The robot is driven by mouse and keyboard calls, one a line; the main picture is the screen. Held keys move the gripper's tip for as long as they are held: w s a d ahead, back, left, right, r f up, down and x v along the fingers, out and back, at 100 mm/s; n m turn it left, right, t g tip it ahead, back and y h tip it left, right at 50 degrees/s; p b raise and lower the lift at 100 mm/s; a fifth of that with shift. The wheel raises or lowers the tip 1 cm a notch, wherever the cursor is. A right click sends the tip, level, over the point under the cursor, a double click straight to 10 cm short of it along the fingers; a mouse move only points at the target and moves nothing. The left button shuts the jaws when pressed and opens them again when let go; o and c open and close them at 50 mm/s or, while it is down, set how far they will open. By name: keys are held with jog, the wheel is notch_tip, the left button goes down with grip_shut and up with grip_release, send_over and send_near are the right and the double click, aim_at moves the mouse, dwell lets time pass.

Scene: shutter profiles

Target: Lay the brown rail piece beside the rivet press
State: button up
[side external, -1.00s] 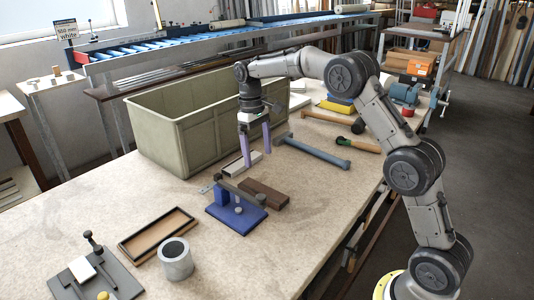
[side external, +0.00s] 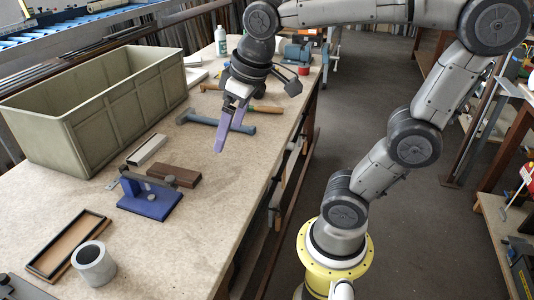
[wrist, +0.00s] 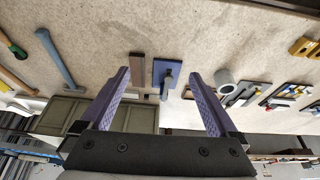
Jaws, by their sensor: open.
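The brown rail piece (side external: 175,176) lies flat on the bench beside the rivet press (side external: 150,203), which has a blue base and a grey lever. In the wrist view the brown rail piece (wrist: 137,67) and the blue press base (wrist: 160,70) lie side by side with a narrow gap. My gripper (side external: 229,138) is open and empty, with purple fingers, above the bench to the right of the rail piece. In the wrist view the fingers (wrist: 159,74) are spread wide with nothing between them.
A pale rail piece (side external: 147,150) lies behind the press, near a large green-grey crate (side external: 95,130). A blue-grey hammer (side external: 215,124) lies to the right. A shallow tray (side external: 68,245) and a grey cylinder (side external: 94,264) stand at the front left.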

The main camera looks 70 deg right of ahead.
jog(key=s+a+f+t, duration=0.1)
jog(key=s+f, duration=0.3)
jog(key=s, duration=0.4)
jog(key=shift+t, duration=0.3)
dwell(0.6)
